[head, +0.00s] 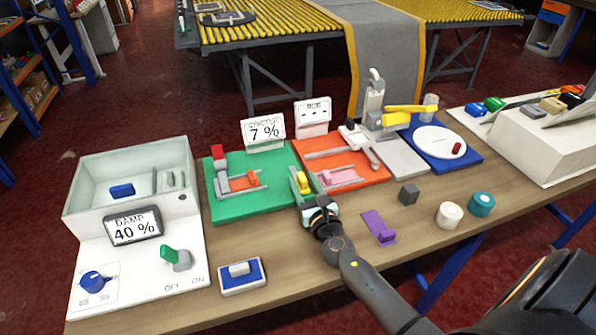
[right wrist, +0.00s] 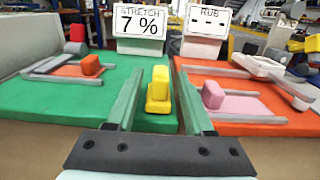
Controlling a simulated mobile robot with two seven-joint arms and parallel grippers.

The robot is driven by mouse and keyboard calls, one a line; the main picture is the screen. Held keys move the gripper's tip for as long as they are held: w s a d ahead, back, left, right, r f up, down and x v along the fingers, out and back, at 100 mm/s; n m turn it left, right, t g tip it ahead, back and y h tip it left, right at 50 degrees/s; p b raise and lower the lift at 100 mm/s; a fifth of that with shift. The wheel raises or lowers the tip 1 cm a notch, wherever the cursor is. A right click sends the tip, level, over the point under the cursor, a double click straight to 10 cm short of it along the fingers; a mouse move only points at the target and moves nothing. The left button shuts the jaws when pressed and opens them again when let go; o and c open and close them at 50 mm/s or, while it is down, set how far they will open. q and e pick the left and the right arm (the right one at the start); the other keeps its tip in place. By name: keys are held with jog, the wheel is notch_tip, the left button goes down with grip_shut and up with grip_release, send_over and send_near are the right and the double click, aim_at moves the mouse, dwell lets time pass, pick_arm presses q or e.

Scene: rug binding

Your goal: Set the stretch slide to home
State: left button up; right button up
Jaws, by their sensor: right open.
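The stretch station is a green board (head: 230,206) with a white display (head: 263,133) reading STRETCH 7 %. A yellow slide handle (head: 303,182) stands near the board's right edge. In the right wrist view the yellow handle (right wrist: 159,90) is upright, between the two fingers in the picture. My right gripper (head: 307,197) is at the board's front right, close to the handle. Its fingers (right wrist: 159,88) are open, with visible gaps on both sides of the handle. Contact does not show. The slide's track is mostly hidden. My left gripper is not in view.
An orange board (head: 375,174) with a pink swatch and a RUB display (head: 312,118) adjoins on the right. A damp box (head: 130,185) reading 40 % stands left.

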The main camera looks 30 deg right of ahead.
aim_at(298, 173)
jog(key=shift+x, duration=2.15)
grip_shut()
